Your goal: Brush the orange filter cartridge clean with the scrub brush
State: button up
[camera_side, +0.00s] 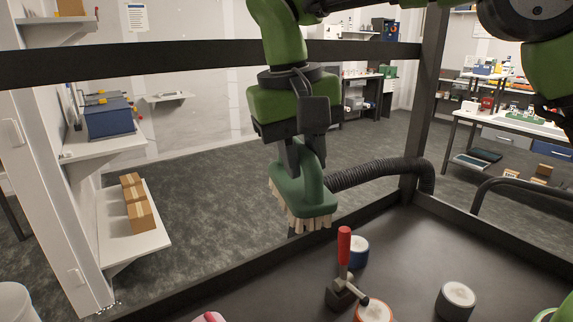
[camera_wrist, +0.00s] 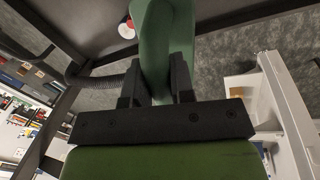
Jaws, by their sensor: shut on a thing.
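My gripper (camera_side: 303,150) is shut on the green handle of the scrub brush (camera_side: 302,192). The brush hangs with its pale bristles down, in the air near the bench's far edge. In the wrist view the green brush (camera_wrist: 158,45) stands between the fingers of my gripper (camera_wrist: 157,90). The orange filter cartridge (camera_side: 374,311), with a whitish top, sits on the bench at the bottom of the side view, partly cut off. It is right of and below the brush, well apart from the bristles. A clamp with a red upright handle (camera_side: 344,246) stands beside it.
A blue cartridge (camera_side: 357,252) stands behind the clamp, and a dark grey one (camera_side: 455,301) stands to the right. A pink object (camera_side: 208,317) is cut off at the bottom. A black frame bar (camera_side: 190,62) crosses behind my arm. A ribbed hose (camera_side: 385,172) runs behind the brush.

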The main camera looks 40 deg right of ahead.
jog(key=s+d+m+g+y, duration=0.2)
jog(key=s+d+m, duration=0.65)
jog(key=m, duration=0.65)
jog(key=w+a+x, duration=0.1)
jog(key=x, duration=1.1)
jog(key=shift+a+f, duration=0.1)
jog(key=shift+f, duration=0.05)
